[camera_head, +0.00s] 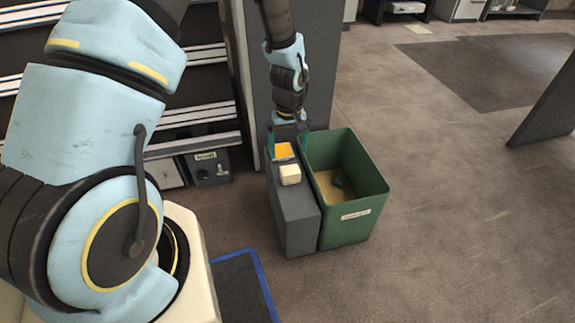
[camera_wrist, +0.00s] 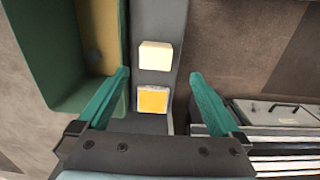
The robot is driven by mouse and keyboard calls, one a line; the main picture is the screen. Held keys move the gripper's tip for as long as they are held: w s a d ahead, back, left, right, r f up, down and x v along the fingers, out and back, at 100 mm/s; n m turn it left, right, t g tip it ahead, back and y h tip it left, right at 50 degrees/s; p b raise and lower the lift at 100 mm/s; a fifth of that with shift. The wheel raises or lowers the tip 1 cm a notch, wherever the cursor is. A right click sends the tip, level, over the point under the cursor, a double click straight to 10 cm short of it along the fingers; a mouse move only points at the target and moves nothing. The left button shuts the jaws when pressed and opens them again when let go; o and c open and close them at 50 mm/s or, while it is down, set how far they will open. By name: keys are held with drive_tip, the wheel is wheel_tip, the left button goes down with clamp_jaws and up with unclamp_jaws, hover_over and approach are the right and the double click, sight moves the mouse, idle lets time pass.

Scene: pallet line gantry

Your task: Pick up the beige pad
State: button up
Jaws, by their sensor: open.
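The beige pad (camera_head: 290,174) is a small cream block on top of a narrow grey stand (camera_head: 302,215). It also shows in the wrist view (camera_wrist: 155,56), above centre. An orange pad with a pale edge (camera_head: 283,151) lies beside it on the same stand and shows in the wrist view (camera_wrist: 153,100). My gripper (camera_head: 288,143) is over the stand's far end, with its teal fingers spread apart. In the wrist view the fingers (camera_wrist: 160,74) stand wide on either side of the stand. The beige pad lies beyond the fingertips, and nothing is held.
A green labelled bin (camera_head: 357,223) stands against the stand's right side, with a small dark green item (camera_head: 338,182) on its tan floor. A dark post (camera_head: 247,60) and shelving (camera_head: 200,55) are behind and left. Open floor (camera_head: 450,200) lies to the right.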

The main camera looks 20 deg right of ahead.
sight(290, 170)
drive_tip(key=f, duration=0.2)
drive_tip(key=f+b, duration=0.1)
drive_tip(key=f, duration=0.2)
drive_tip(key=shift+w+d+f, duration=0.2)
drive_tip(key=shift+d+f, duration=0.15)
drive_tip(key=shift+f, duration=0.05)
drive_tip(key=shift+w+f+b, duration=0.15)
drive_tip(key=shift+f+b, duration=0.9)
drive_tip(key=shift+f, duration=1.85)
drive_tip(key=shift+c, duration=0.2)
drive_tip(key=c, duration=1.3)
drive_tip(key=shift+o, duration=0.2)
drive_tip(key=shift+r, duration=0.15)
wheel_tip(290, 170, up, 10)
drive_tip(key=p, duration=0.2)
drive_tip(key=shift+p, duration=0.35)
